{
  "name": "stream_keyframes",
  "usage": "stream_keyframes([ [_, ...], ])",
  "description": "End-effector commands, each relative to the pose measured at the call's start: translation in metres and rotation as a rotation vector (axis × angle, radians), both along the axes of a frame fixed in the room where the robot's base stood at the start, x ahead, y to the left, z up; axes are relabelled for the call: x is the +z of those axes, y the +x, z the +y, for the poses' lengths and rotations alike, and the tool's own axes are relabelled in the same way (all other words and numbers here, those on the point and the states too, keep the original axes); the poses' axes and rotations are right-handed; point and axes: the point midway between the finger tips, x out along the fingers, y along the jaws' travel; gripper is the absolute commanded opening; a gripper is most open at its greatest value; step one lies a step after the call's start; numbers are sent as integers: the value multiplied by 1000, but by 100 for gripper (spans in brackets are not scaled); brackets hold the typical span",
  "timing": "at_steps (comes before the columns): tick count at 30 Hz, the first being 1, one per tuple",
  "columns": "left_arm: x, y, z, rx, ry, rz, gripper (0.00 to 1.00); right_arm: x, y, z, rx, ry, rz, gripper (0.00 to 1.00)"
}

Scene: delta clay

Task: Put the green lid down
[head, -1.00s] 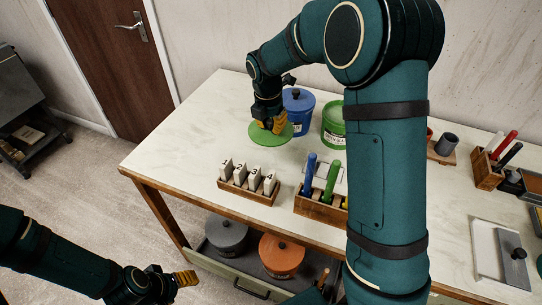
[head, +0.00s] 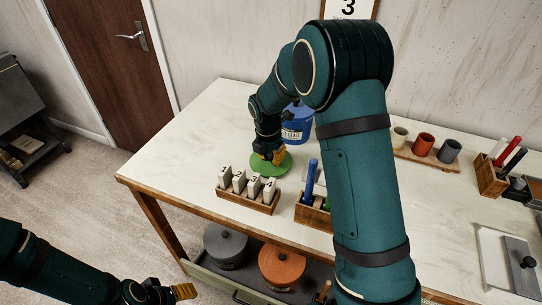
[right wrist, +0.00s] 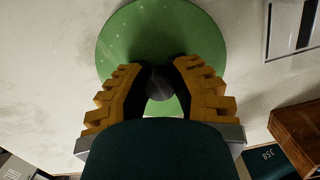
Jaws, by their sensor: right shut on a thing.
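The green lid (head: 286,167) is a flat round disc with a dark knob, over the pale table just behind the numbered white blocks (head: 254,186). My right gripper (head: 271,158) points down and is shut on the lid's knob. The lid also shows in the right wrist view (right wrist: 205,38), with the knob between the yellow fingers. The lid looks level and very close to the tabletop; I cannot tell whether it touches. My left gripper (head: 186,291) is low at the front, away from the table, with nothing visible in it. Its opening is unclear.
A blue lidded pot (head: 297,124) stands behind the lid. A wooden rack with coloured handles (head: 311,213) is to the right. Three cups (head: 424,145) and a tool box (head: 490,178) stand farther right. The table's left part (head: 190,150) is clear.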

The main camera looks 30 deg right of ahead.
Motion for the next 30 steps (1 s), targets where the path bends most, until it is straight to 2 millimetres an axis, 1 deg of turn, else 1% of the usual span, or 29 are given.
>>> stream_keyframes([
  [4, -2, 0, 0, 0, 0, -1, 63, -4, 0, 0, 0, -1, 1, 0],
  [5, -2, 0, 0, 0, 0, -1, 63, -4, 0, 0, 1, -1, 1, 29],
  [6, -2, 0, 0, 0, 0, -1, 63, -4, 0, 0, 1, -1, 1, 43],
  [7, -2, 0, 0, 0, 0, -1, 63, -4, 0, 0, 1, -1, 1, 49],
  [16, -1, 0, 0, 0, 0, -1, 63, -3, 0, 0, 0, -1, 1, 49],
  [20, 2, 0, 0, 0, 0, 1, 63, 7, 0, 1, 0, 1, -1, 49],
  [23, 7, -1, 0, 0, 0, 3, 63, 23, -1, 2, 0, 2, -3, 49],
  [30, 20, -4, 0, -2, -1, 9, 63, 73, -4, 7, 0, 1, -3, 49],
])
